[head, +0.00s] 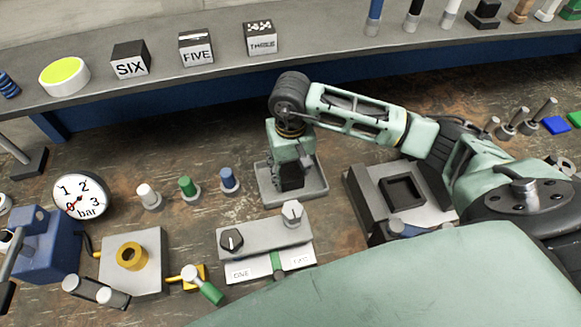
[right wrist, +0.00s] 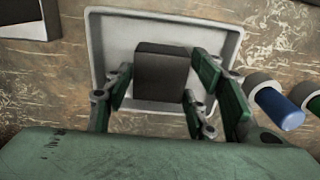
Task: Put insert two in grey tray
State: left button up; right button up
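The grey tray (head: 318,193) is a shallow, raised-rim tray at the middle of the bench. In the right wrist view it lies straight beneath my right gripper (right wrist: 162,85). My left gripper is not in view.
A fixture with a square recess (head: 402,192) stands right of the tray. Blue (head: 228,178), green (head: 187,186) and white (head: 149,194) pegs stand left of it. A grey labelled holder (head: 265,237) is in front. Blocks marked SIX, FIVE and THREE sit on the back shelf (head: 225,60).

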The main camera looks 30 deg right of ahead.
aim_at(290, 171)
jog(key=shift+o, duration=1.1)
jog(key=shift+r, duration=0.1)
jog(key=shift+r, duration=0.5)
notch_tip(290, 171, up, 11)
jog(key=b, duration=0.3)
